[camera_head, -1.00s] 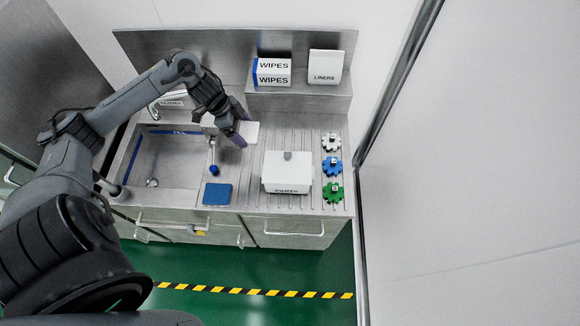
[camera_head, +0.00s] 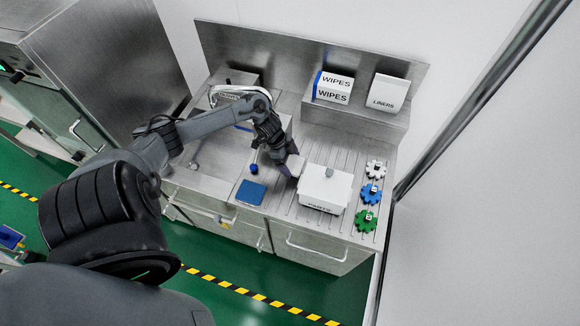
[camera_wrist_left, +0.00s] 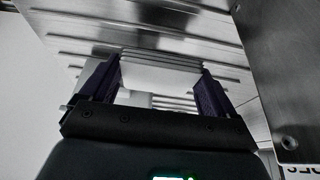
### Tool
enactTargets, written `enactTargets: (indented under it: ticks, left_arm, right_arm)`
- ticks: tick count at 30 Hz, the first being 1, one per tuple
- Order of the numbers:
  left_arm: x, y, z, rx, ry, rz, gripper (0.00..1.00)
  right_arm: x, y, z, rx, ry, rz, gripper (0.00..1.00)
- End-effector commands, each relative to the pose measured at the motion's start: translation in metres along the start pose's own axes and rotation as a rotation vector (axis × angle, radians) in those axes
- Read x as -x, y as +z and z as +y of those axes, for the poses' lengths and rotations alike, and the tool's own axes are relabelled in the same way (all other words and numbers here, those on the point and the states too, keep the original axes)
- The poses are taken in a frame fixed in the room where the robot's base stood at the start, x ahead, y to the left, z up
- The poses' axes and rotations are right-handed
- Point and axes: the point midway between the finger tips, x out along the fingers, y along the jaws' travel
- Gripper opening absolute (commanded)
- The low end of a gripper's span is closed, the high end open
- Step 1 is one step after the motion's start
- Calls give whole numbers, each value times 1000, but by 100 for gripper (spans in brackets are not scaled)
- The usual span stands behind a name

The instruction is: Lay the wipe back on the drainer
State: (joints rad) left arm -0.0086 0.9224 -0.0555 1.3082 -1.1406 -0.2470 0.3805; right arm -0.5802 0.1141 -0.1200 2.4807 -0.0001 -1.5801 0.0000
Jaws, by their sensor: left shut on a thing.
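My left gripper (camera_head: 284,167) is above the near-left side of the ribbed steel drainer (camera_head: 330,137), close to the white parts box. It is shut on the wipe (camera_head: 296,163), a thin white piece that is small in the head view. In the left wrist view the wipe (camera_wrist_left: 160,72) spans the gap between the two purple fingers, with steel ribs behind it. I cannot tell whether the wipe touches the drainer. My right gripper is in neither view.
The white parts box (camera_head: 325,187) stands just right of the gripper. White, blue and green gear-shaped pieces (camera_head: 371,193) line the right edge. A blue pad (camera_head: 251,192) lies at the front left.

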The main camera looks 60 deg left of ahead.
Motion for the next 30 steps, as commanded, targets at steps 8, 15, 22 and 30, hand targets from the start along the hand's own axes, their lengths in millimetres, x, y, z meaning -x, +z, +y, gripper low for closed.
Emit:
enactTargets:
  ticks: [8, 15, 22, 30]
  left_arm:
    - [-26, 10, 0, 3, 1, 0, 65]
    - [-37, 15, 0, -1, 0, 0, 65]
    - [-37, 15, 0, -1, 0, 0, 65]
    - [-39, 16, 0, 0, 0, 0, 100]
  right_arm:
    - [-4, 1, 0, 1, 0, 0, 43]
    - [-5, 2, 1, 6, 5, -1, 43]
    - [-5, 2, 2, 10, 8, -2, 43]
    - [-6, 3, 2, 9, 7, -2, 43]
